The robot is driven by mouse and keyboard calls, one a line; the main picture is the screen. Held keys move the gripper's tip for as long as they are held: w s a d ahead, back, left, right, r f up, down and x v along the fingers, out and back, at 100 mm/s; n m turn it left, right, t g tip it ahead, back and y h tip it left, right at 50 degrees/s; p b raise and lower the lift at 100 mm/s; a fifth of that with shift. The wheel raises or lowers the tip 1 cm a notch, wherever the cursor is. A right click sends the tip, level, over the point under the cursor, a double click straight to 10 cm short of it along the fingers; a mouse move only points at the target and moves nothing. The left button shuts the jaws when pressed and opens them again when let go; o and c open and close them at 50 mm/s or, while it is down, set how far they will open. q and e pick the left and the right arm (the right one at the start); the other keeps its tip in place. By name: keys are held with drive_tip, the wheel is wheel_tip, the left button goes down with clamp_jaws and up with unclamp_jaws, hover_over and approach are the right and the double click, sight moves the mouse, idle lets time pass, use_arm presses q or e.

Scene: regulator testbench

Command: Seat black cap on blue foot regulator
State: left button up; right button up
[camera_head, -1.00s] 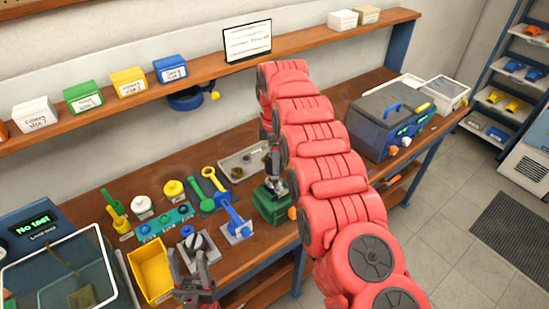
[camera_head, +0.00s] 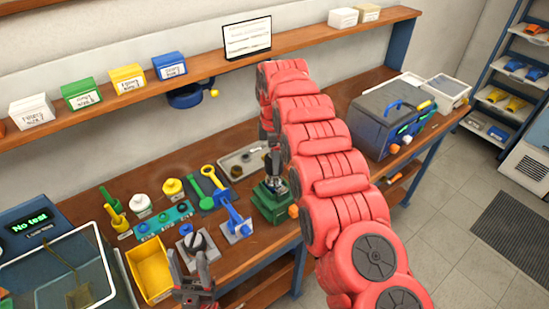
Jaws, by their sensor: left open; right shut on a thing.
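My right gripper (camera_head: 272,162) points down above the green fixture (camera_head: 272,207), mostly hidden by my own red arm. It is shut on a small dark piece that looks like the black cap, though its outline is unclear. A silvery upright part (camera_head: 274,184), which may be the regulator, stands in the fixture just below. Its foot is hidden, and I cannot tell whether the cap touches it. My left gripper (camera_head: 190,283) is open and empty at the bottom, in front of a grey plate (camera_head: 186,252) holding a black-and-white round part (camera_head: 195,241).
A yellow bin (camera_head: 150,270) and a glass-lidded tester (camera_head: 65,275) are at left. A teal rack (camera_head: 163,222), a blue lever tool (camera_head: 235,218) and a grey tray (camera_head: 238,160) lie on the bench. A grey-blue machine (camera_head: 385,120) stands to the right.

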drive_tip(key=shift+f+b, duration=1.7)
drive_tip(key=shift+f, duration=0.15)
idle(1.2)
drive_tip(key=o, duration=1.5)
drive_tip(key=shift+r+p, duration=0.35)
drive_tip(key=shift+r, duration=1.25)
drive_tip(key=shift+r+p, duration=0.6)
drive_tip(key=shift+r, duration=0.5)
drive_tip(key=shift+r+p, duration=1.15)
drive_tip(key=shift+r, duration=0.15)
